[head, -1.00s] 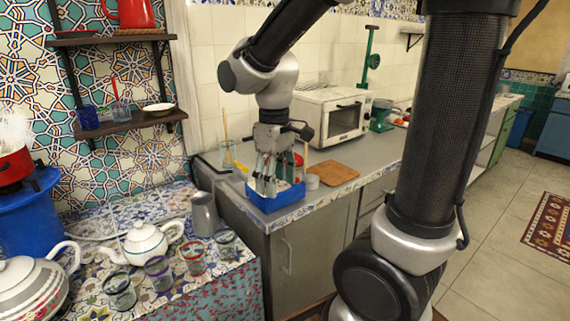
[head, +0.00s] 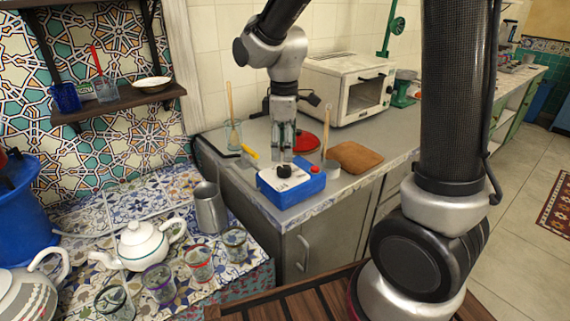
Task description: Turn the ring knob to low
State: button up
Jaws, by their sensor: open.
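A blue box with a white top (head: 291,184) stands near the front left corner of the grey counter. A black knob (head: 284,170) sits on its top, and a small red knob or button (head: 315,169) is at its right. My gripper (head: 284,158) points down just above the black knob, fingers seen nearly edge-on. It is open and empty. I cannot tell whether the fingertips touch the knob. The markings on the white top are too small to read.
A glass jar with a stick (head: 233,134) stands behind left, near a yellow-handled tool (head: 250,152). A red lid (head: 303,142) lies behind the box. A small pot (head: 330,168) and a brown board (head: 356,157) are to the right. A metal pitcher (head: 210,208) stands on the tiled table.

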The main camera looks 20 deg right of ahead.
aim_at(284, 168)
notch_tip(284, 168, down, 6)
dwell(0.4)
jog(key=c, duration=1.1)
